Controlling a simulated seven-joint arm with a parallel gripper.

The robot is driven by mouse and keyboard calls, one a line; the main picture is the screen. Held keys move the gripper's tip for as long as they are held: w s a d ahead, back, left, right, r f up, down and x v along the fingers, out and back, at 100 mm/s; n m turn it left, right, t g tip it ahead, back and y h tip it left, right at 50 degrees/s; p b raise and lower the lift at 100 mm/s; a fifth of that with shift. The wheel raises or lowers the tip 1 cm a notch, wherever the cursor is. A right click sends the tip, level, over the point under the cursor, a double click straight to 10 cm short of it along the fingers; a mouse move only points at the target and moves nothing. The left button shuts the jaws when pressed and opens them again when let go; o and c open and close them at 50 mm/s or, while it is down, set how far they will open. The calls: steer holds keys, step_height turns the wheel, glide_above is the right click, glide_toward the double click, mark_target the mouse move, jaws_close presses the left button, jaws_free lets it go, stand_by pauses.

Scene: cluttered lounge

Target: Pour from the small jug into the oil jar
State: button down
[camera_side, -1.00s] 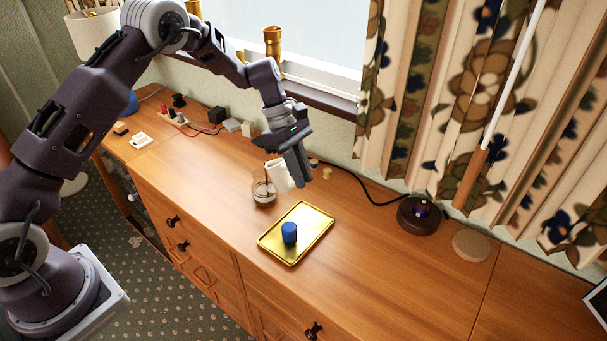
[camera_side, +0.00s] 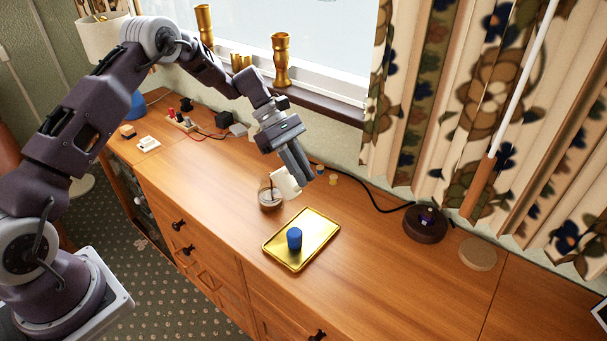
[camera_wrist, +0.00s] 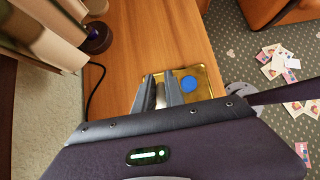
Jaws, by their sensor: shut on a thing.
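The small white jug (camera_side: 286,184) is held by my gripper (camera_side: 304,177) above the wooden top in the side view. It is tipped to the left, its mouth over the oil jar. The oil jar (camera_side: 267,203) is a small round clear vessel standing upright just left of and below the jug. A thin dark streak (camera_side: 271,183) runs between the jug's mouth and the jar.
A gold tray (camera_side: 276,250) with a blue cylinder (camera_side: 294,239) lies right of the jar. A dark round base (camera_side: 425,226) and a tan disc (camera_side: 477,254) are further right. A black cable runs along the back. Small blocks (camera_side: 223,119) stand at the back left.

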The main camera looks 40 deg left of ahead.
steer(key=shift+a+r+h, duration=1.15)
steer(key=shift+r+h, duration=0.15)
steer(key=shift+h, duration=0.5)
steer(key=d+y, duration=0.1)
steer(key=d+f+y, duration=0.1)
steer(key=y, duration=0.1)
steer(key=shift+d+f, duration=0.15)
steer(key=shift+d, duration=0.05)
steer(key=shift+f, duration=0.1)
steer(key=f+y, duration=0.1)
steer(key=d+f+y, duration=0.1)
steer(key=y, duration=0.1)
steer(key=shift+d+y, duration=0.2)
steer(key=shift+y, duration=0.1)
steer(key=shift+a+f, duration=0.1)
steer(key=y, duration=0.3)
steer(key=shift+d+f+y, duration=0.15)
steer(key=shift+d+y, duration=0.1)
steer(key=shift+y, duration=0.05)
